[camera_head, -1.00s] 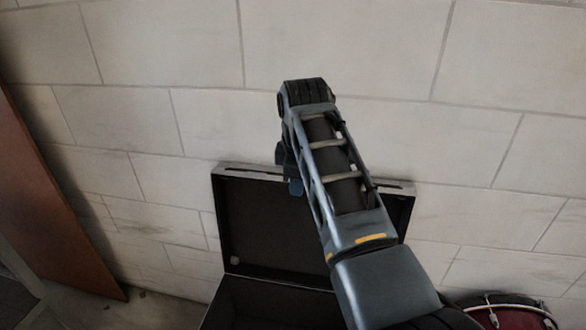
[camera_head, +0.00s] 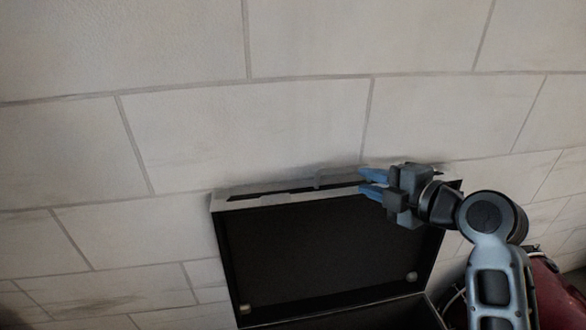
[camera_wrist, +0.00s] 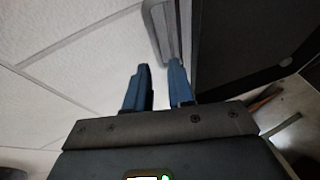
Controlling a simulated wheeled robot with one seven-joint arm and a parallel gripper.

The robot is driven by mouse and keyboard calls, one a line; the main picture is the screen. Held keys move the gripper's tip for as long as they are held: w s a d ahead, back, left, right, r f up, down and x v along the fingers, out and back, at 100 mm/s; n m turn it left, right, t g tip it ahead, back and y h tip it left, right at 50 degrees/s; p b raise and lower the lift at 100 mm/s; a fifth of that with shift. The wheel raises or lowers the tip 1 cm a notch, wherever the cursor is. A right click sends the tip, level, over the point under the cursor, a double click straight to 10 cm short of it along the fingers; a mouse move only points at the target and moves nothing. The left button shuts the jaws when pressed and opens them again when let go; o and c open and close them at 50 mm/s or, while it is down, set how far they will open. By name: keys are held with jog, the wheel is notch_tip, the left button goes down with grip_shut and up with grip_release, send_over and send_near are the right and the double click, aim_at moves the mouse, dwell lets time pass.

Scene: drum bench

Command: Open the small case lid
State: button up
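The small case stands against the wall with its lid (camera_head: 330,245) raised, its dark inner side facing me. The lid's pale top rim (camera_head: 270,194) carries a grey handle (camera_head: 335,179), which also shows in the wrist view (camera_wrist: 160,28). My gripper (camera_head: 362,181) is at the right part of this rim, its blue fingers pointing left in the head view. In the wrist view my gripper (camera_wrist: 158,66) has its fingers apart with nothing clearly held between them. The right finger is close to the handle and lid edge; I cannot tell whether they touch.
The pale block wall (camera_head: 250,130) rises close behind the lid. A red drum (camera_head: 560,295) stands to the right of the case, partly behind my arm. The space left of the lid is clear.

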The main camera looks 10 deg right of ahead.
aim_at(342, 171)
jog(key=p+x, duration=0.1)
jog(key=x, duration=0.6)
jog(key=shift+w+a+r, duration=0.1)
jog(key=shift+w+r, duration=0.05)
jog(key=shift+w, duration=0.1)
grip_shut()
dwell(0.4)
